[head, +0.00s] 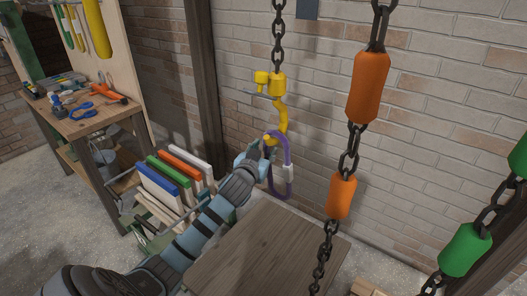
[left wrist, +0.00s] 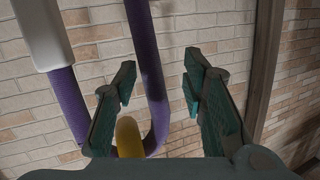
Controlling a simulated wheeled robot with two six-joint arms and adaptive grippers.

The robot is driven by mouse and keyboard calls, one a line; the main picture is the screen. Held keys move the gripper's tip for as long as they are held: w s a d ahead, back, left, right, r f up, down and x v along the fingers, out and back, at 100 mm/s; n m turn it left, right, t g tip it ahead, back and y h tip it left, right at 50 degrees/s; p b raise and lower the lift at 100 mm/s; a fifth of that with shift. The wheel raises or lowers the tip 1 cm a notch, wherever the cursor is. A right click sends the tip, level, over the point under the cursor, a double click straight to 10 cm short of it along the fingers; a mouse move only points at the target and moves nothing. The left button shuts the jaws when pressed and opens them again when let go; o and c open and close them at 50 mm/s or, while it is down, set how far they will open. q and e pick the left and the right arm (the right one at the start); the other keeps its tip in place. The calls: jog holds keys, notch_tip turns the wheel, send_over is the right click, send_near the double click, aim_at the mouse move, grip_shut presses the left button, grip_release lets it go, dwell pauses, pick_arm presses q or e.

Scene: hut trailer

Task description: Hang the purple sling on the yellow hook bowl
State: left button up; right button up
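The yellow hook (head: 281,122) hangs from a dark chain near the brick wall. The purple sling (head: 289,185), a long loop with a white sleeve, hangs at the hook's lower end, its top bend around the yellow tip. In the left wrist view the sling's bend (left wrist: 156,120) runs around the yellow hook tip (left wrist: 129,137), and one purple strand passes between my fingers. My left gripper (head: 263,160) is beside the sling's upper left part; its fingers (left wrist: 160,78) are apart and not closed on the strand. My right gripper is not in view.
A chain with orange sleeves (head: 368,87) hangs to the right of the hook, and green sleeves (head: 465,250) hang at the far right. A wooden tabletop (head: 265,258) lies below. A rack of coloured boards (head: 165,185) and a workbench (head: 85,120) stand at left.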

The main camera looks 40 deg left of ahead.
pick_arm(q)
jog(key=v, duration=1.2)
jog(key=a+f+m+g+h, duration=0.1)
jog(key=a+f+m+g, duration=0.25)
jog(key=f, duration=1.55)
jog(key=s+f+m+g+p, duration=0.15)
jog(key=s+f, duration=0.25)
jog(key=f, duration=0.4)
jog(key=s+f+g, duration=0.2)
jog(key=s+f, duration=0.3)
jog(key=f, duration=0.3)
jog(key=s+d+f+g+h, duration=0.2)
jog(key=s+d+f+g, duration=0.15)
jog(key=s+f, duration=0.9)
jog(key=s+d+f+n+g+p, duration=0.1)
jog(key=s+d+f, duration=0.1)
jog(key=s+d, duration=0.4)
jog(key=s+d+f+g+h+p, duration=0.1)
jog(key=s+d, duration=0.5)
jog(key=s, duration=0.7)
jog(key=shift+s+f+n+g+h, duration=0.3)
jog(key=shift+f+n+g, duration=0.1)
jog(key=shift+f+g, duration=0.25)
